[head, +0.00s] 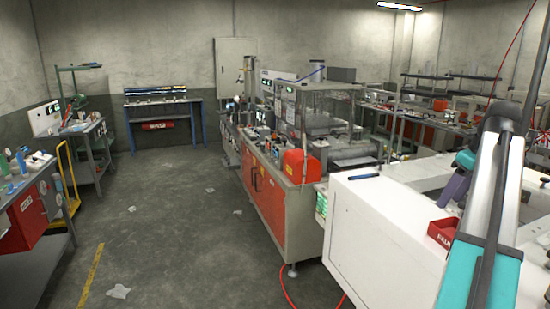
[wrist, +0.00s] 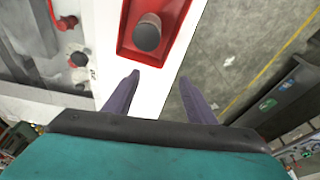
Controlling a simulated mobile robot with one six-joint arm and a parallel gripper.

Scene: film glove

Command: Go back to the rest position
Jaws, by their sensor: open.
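My gripper (wrist: 159,78) is open in the wrist view, its two purple fingers apart with nothing between them. A dark cylinder (wrist: 147,34) lies or stands in a small red tray (wrist: 128,45) just beyond the fingertips. The same red tray (head: 442,233) shows in the head view, on the white machine top (head: 395,208) at the right. My teal and grey arm crosses the right side of the head view. A purple part of my gripper shows beside it, and the fingertips are hard to make out there.
A thin dark object (head: 364,176) lies on the white top's far edge. A long orange machine bench (head: 262,185) stands in the middle. A workbench with red bins (head: 28,215) and a yellow trolley (head: 68,180) stand at left. The grey floor (head: 180,230) between is mostly clear, with scraps.

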